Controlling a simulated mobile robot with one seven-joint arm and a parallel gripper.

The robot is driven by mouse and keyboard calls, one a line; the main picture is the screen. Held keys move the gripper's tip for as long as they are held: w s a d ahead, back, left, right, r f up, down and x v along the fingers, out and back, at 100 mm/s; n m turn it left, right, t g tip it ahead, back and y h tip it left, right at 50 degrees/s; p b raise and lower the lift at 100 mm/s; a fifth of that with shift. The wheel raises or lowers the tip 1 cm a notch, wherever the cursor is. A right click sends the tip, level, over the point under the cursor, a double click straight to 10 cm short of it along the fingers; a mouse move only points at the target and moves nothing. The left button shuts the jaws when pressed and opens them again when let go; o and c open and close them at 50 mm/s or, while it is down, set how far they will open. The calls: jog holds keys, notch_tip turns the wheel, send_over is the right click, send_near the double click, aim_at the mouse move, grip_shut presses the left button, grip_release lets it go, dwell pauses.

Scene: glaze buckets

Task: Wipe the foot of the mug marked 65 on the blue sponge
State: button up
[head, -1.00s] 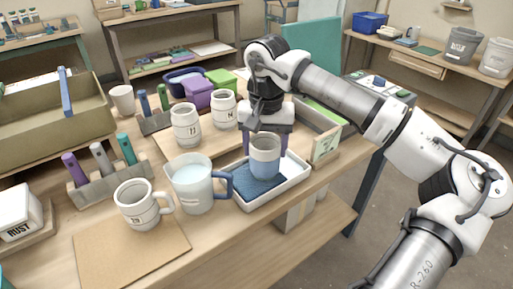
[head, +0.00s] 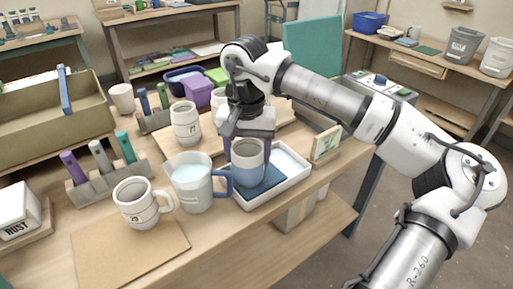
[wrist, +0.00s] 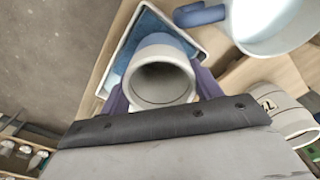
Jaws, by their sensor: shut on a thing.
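My gripper (head: 247,142) is shut on a grey mug with a blue-dipped lower part (head: 247,163), held upright over the white tray (head: 298,172). Its purple fingers are on either side of the mug. No number shows on this mug. The blue sponge (head: 270,180) lies in the left part of the tray, under the mug. I cannot tell whether the mug's foot touches the sponge. In the wrist view I look into the mug's open mouth (wrist: 160,82), with the sponge (wrist: 148,28) beyond it.
A pitcher with a blue handle (head: 192,187) stands close to the tray's left side. A numbered mug (head: 136,204) stands on a brown board (head: 120,250). Another numbered mug (head: 185,124) is behind. A small box with a label (head: 326,145) is right of the tray.

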jog(key=shift+s+a, duration=0.4)
jog(key=shift+a, duration=0.15)
jog(key=shift+r, duration=0.1)
notch_tip(320, 180, up, 7)
jog(key=p, duration=0.4)
jog(key=shift+p, duration=0.35)
